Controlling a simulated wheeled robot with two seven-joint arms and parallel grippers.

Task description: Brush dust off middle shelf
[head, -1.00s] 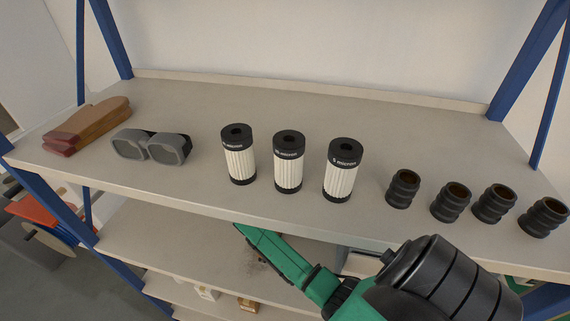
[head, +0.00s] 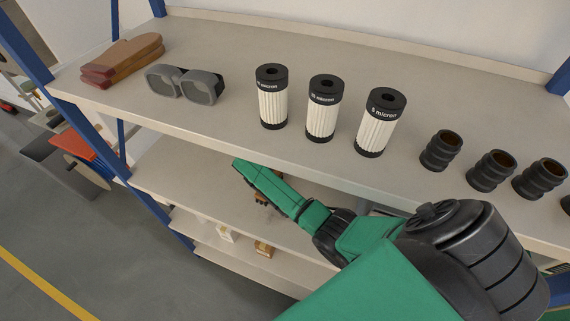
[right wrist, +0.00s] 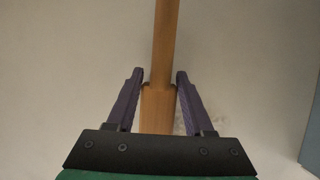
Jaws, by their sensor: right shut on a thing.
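In the right wrist view my right gripper (right wrist: 160,78) is shut on a wooden handle (right wrist: 166,40), which runs between the two purple fingers and out of the top of the picture. The brush's bristles are not visible there. A pale speckled patch like dust (right wrist: 187,122) shows beside the handle. In the head view my green right arm reaches under the top board, over the middle shelf (head: 165,180). Its gripper is hidden there, and a small dark brown patch beside the arm is too unclear to name. My left gripper is not in view.
The top shelf (head: 220,40) holds brown gloves (head: 125,58), grey goggles (head: 185,84), three white filters (head: 322,108) and several black ribbed couplings (head: 442,150). Small boxes (head: 228,234) stand on a lower shelf. Blue posts (head: 28,50) frame the rack. Open floor lies at lower left.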

